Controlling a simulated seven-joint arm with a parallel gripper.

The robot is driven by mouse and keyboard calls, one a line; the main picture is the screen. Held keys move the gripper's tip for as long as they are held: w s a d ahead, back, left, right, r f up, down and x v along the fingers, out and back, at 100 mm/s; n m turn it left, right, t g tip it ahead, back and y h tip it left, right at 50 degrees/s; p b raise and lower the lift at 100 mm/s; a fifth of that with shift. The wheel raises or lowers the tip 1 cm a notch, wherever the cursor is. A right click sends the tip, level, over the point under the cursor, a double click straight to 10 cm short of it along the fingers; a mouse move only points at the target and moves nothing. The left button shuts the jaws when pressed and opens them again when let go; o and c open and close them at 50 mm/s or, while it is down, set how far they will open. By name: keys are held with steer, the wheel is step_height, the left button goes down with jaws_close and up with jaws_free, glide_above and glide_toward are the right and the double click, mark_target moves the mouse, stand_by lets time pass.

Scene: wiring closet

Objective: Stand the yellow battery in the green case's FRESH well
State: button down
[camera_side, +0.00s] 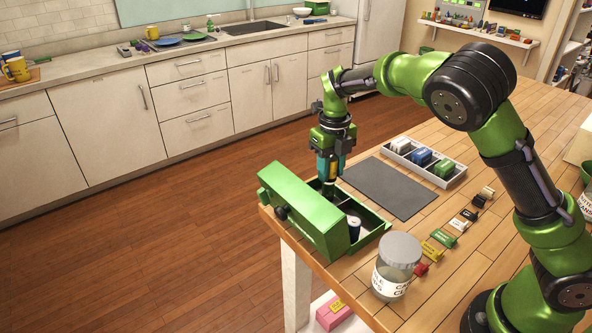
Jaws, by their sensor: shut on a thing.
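The green case (376,233) stands at the table's near left edge with its lid (302,211) raised on the left side. A dark battery with a pale top (354,228) stands upright inside it, toward the near end. The lid's edge is close beside the fingertips. Whether the battery's lower end is inside a well cannot be seen, and the FRESH marking is not readable here.
A grey mat (391,187) lies behind the case, with a tray (459,176) of white, blue and green blocks beyond. A lidded glass jar (396,267) stands to the right. Several small coloured labelled pieces (443,239) form a row between jar and tray.

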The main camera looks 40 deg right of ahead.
step_height(320, 180, down, 10)
steer(key=shift+r, duration=0.1)
stand_by(0.4)
steer(key=shift+f, duration=0.2)
steer(key=c, duration=0.8)
jaws_free()
steer(key=shift+o, duration=0.2)
steer(key=shift+r, duration=0.15)
